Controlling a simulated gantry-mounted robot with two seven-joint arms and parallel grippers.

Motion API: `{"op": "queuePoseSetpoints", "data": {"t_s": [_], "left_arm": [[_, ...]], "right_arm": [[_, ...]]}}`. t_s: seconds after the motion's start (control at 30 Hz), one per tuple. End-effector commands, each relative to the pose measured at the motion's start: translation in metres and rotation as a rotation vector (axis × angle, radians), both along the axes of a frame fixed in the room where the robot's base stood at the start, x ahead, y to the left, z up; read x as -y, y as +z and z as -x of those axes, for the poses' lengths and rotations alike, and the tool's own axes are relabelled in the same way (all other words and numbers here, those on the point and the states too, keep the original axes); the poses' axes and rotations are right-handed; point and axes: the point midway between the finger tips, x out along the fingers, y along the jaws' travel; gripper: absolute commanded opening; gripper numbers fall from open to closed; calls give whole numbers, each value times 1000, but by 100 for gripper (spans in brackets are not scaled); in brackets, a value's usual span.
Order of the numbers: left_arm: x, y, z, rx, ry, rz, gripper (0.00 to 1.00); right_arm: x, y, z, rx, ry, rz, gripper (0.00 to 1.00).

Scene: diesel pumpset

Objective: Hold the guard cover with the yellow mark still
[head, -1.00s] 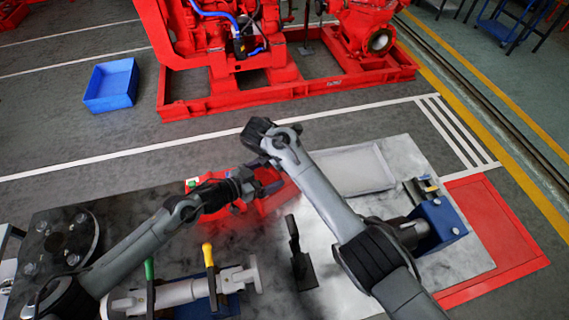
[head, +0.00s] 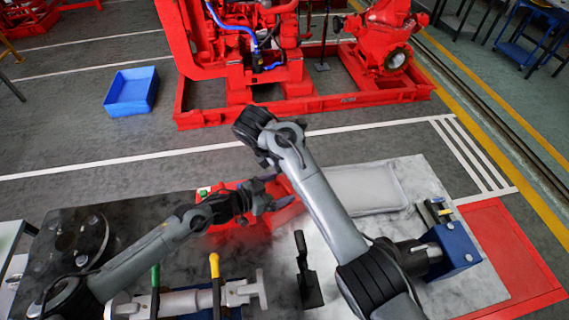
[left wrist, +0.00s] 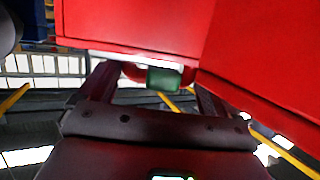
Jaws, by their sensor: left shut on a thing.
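A red guard cover (head: 230,238) is at the middle of the grey table, partly hidden by my arms. My left gripper (head: 267,194) is at its upper right part and is shut on it. In the left wrist view the red cover (left wrist: 135,25) fills the top, and the fingers of my left gripper (left wrist: 155,85) reach up to it. A green piece (left wrist: 165,78) shows between these fingers. I cannot make out a yellow mark on the cover.
A grey tray (head: 365,190) lies right of my right arm. A blue block (head: 452,248) is at the table's right end. A pipe piece with a yellow-handled lever (head: 214,266) and a black bracket (head: 307,280) are in front. A round flange (head: 75,240) is left.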

Motion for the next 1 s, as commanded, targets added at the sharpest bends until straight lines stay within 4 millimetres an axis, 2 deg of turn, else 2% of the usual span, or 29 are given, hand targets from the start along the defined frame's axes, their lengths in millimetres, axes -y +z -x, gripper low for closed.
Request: {"op": "queuePoseSetpoints", "data": {"t_s": [0.13,0.17,0.2,0.57,0.77,1.0], "left_arm": [[0,0,0,0,0,0,33],[0,0,0,0,0,0,96],[0,0,0,0,0,0,100],[-6,1,4,-1,0,0,100],[-28,9,18,-1,2,-1,100],[-64,22,42,-1,2,-3,100]], "right_arm": [[0,0,0,0,0,0,49],[0,0,0,0,0,0,49],[0,0,0,0,0,0,49],[0,0,0,0,0,0,49],[0,0,0,0,0,0,49],[0,0,0,0,0,0,49]]}}
